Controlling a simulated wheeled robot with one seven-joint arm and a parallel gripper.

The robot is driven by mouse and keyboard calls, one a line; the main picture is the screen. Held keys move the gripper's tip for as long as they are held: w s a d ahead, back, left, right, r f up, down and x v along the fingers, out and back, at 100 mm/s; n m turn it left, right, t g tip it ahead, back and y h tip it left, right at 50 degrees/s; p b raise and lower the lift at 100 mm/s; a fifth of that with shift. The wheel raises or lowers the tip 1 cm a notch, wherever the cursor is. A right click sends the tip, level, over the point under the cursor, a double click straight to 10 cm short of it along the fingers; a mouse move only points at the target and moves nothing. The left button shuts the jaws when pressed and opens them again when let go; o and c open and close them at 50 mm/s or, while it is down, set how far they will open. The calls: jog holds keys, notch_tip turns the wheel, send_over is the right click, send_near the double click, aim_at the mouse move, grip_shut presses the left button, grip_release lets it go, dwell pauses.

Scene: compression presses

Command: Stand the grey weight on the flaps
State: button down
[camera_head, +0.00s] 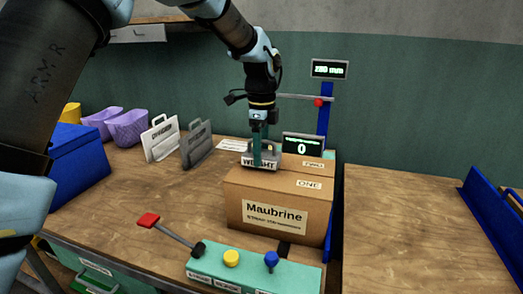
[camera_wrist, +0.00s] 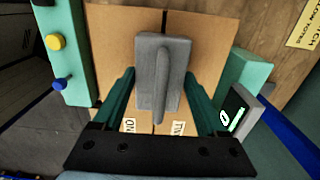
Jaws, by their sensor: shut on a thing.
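The grey weight (camera_head: 264,162), a block with a ridge-like handle, is at the top of the cardboard box (camera_head: 232,200) labelled "Maubrine". My gripper (camera_head: 262,148) is upright above the box and shut on the weight. In the wrist view the weight (camera_wrist: 150,47) lies between the two green fingers of my gripper (camera_wrist: 162,85), over the seam where the box flaps (camera_wrist: 215,45) meet. The flaps look closed and flat, with labels "ONE" and "TWO". I cannot tell whether the weight's underside touches the flaps or hangs just above them.
A press panel (camera_head: 240,270) with a red-ended lever (camera_head: 149,220) and yellow and blue knobs is in front of the box. A display reading 0 (camera_head: 303,146) and a blue post (camera_head: 325,115) stand behind it.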

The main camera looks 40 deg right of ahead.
jog(key=shift+f, duration=0.45)
dwell(0.5)
jog(key=shift+c, duration=1)
grip_release()
jog(key=shift+o, duration=1)
jog(key=shift+f, duration=0.2)
notch_tip(320, 180, up, 11)
jog(key=shift+r+b, duration=0.1)
jog(key=shift+b, duration=1.15)
jog(key=shift+a, duration=0.1)
